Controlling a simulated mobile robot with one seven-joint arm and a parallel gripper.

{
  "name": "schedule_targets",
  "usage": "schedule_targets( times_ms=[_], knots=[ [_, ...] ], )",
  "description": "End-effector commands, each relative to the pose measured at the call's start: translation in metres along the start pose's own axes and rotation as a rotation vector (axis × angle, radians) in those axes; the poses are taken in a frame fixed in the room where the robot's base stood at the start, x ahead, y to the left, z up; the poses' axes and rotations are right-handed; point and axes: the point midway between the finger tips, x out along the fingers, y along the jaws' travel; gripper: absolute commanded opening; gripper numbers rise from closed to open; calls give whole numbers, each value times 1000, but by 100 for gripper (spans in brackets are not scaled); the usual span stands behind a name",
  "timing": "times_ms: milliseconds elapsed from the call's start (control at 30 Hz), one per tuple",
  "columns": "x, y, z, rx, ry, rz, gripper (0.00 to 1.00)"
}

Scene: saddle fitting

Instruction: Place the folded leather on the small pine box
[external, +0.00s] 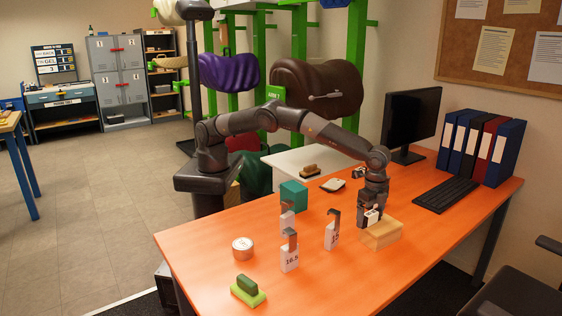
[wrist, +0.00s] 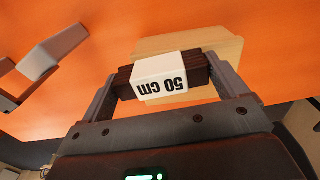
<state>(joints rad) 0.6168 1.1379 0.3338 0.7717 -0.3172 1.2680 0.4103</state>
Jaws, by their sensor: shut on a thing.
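My gripper (wrist: 168,88) is shut on the folded leather, a dark brown strip (wrist: 203,70) with a white band marked "50 cm" around its middle. One finger is at each end of the strip. The small pine box (wrist: 225,48) shows just beyond the leather, partly hidden by it. In the external view the pine box (external: 383,236) sits on the orange desk, with my gripper (external: 370,217) pointing down at its back left part. The white band shows between the fingers there. I cannot tell whether the leather touches the box top.
On the orange desk (external: 210,275) stand tagged metal hooks (external: 332,232), a teal box (external: 293,195), a round tin (external: 243,247) and a green block (external: 247,288). A keyboard (external: 446,194), monitor (external: 410,120) and binders (external: 480,148) are at the right. The front middle of the desk is clear.

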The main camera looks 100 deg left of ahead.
Motion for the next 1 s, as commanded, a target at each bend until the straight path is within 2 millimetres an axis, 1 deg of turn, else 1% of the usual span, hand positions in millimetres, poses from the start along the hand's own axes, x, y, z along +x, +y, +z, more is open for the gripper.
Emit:
schedule_targets(
  times_ms=[33,67,133,167,400,467,533,667,800,900,1000],
  knots=[
    [2,0,0,0,0,1,64],
    [2,0,0,0,0,0,93],
    [2,0,0,0,0,0,99],
    [2,0,0,0,0,0,100],
    [0,0,0,0,0,0,100],
    [-4,0,0,0,1,-1,100],
    [-12,0,-1,0,3,-1,100],
    [-38,0,-1,0,4,-1,100],
    [-69,0,-1,1,4,-1,100],
    [-89,0,-1,0,3,0,100],
    [-104,0,0,-1,2,0,100]
  ],
)
